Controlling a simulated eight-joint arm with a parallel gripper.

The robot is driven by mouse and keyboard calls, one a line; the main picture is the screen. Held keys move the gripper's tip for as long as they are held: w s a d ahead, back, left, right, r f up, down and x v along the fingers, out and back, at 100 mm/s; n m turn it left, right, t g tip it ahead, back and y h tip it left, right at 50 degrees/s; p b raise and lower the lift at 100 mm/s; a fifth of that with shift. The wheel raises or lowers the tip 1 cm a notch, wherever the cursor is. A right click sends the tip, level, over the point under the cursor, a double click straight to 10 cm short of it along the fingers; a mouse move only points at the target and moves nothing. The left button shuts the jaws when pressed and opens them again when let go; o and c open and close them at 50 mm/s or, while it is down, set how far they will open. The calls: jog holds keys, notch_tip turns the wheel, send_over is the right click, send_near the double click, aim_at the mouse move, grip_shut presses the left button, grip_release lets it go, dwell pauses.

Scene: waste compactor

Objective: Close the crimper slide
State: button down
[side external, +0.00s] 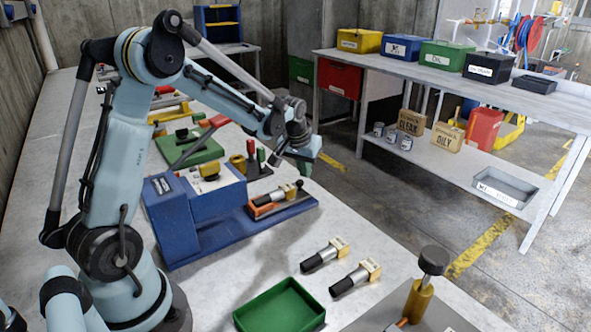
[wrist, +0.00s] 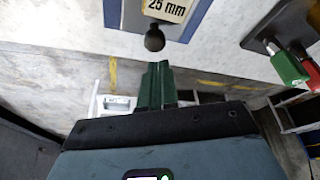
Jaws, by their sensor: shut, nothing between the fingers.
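The blue crimper (side external: 190,210) stands on the bench in the side view, its long blue base reaching right. A slide (side external: 268,207) with orange sides sits toward the base's right end, with a gap between it and the crimper body. A metal-and-brass fitting lies on it, and a black knob (side external: 299,184) stands at its right end. My gripper (side external: 307,165) is above and beyond the slide, apart from it. In the wrist view its green fingers (wrist: 155,83) are together and empty. A black ball knob (wrist: 154,38) lies just ahead of the fingertips, below a "25 mm" label (wrist: 166,10).
Two loose fittings (side external: 325,255) (side external: 356,278) and a green tray (side external: 279,306) lie on the near bench. A stand with red and green handles (side external: 258,160) is behind the crimper; the green handle also shows in the wrist view (wrist: 287,66). Floor lies beyond the bench edge.

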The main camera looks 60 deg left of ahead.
aim_at(289, 184)
jog(key=shift+s+d, duration=0.2)
jog(key=shift+s, duration=0.2)
jog(key=shift+s, duration=2.3)
jog(key=shift+w, duration=0.1)
